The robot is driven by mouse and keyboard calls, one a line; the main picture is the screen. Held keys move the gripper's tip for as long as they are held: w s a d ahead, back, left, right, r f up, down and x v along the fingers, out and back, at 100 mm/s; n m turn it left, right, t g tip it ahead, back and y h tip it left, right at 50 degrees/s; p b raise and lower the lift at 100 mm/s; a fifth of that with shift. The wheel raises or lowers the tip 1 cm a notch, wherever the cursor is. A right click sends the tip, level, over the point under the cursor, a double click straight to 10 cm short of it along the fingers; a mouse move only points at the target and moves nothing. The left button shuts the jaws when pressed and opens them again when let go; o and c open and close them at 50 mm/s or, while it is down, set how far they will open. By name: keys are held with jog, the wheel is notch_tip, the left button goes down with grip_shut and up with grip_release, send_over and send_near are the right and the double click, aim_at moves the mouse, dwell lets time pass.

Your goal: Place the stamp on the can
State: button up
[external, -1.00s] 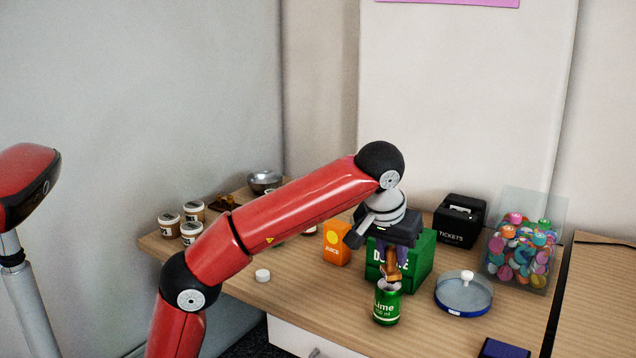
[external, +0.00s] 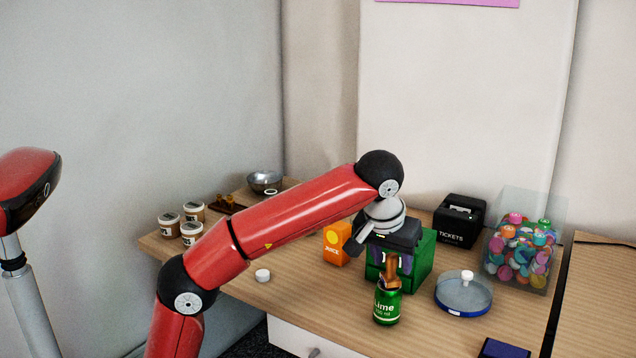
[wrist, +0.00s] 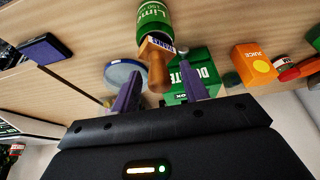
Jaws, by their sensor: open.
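The green lime can (external: 387,307) stands upright on the wooden table, and it also shows at the top of the wrist view (wrist: 152,18). The stamp (external: 391,270), with a brown wooden handle, rests on the top of the can and leans a little. In the wrist view the stamp's handle (wrist: 156,68) points toward my gripper (wrist: 165,92). My gripper (external: 391,266) is open, with its purple fingers spread apart on either side of the handle. The stamp's base is partly hidden in the external view.
A green donate box (external: 418,262) stands just behind the can, with an orange juice carton (external: 336,243) to its left. A round blue-rimmed dish (external: 463,297) is to the right. A black tickets box (external: 459,220) and a clear bin of tokens (external: 522,245) stand farther back.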

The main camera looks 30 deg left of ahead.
jog(key=p+v, duration=0.5)
jog(key=v, duration=0.7)
jog(key=shift+w, duration=0.1)
